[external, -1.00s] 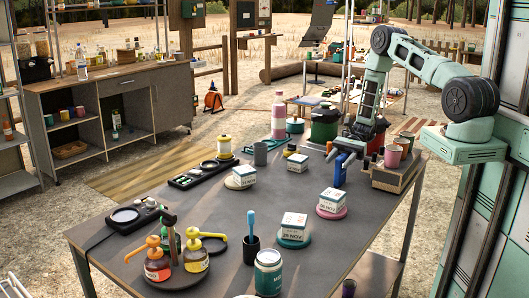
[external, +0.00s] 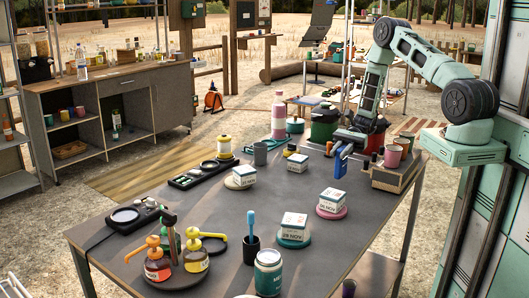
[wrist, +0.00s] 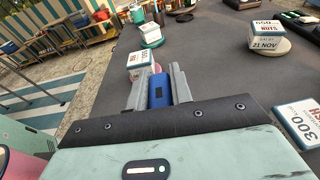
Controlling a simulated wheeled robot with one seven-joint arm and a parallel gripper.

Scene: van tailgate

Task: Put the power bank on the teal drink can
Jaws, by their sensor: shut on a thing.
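My gripper (external: 343,148) is shut on a blue block, which I take to be the power bank (external: 340,165). It hangs just above the far right part of the grey table. In the wrist view the power bank (wrist: 160,91) sits between the two grey fingers (wrist: 162,86); the palm hides its near end.
Labelled boxes stand on round coasters: pink (external: 331,214), teal (external: 294,241) and cream (external: 240,184). A dark cup (external: 251,250) with a blue tool stands behind the teal can. Pump bottles (external: 195,257) are left of it.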

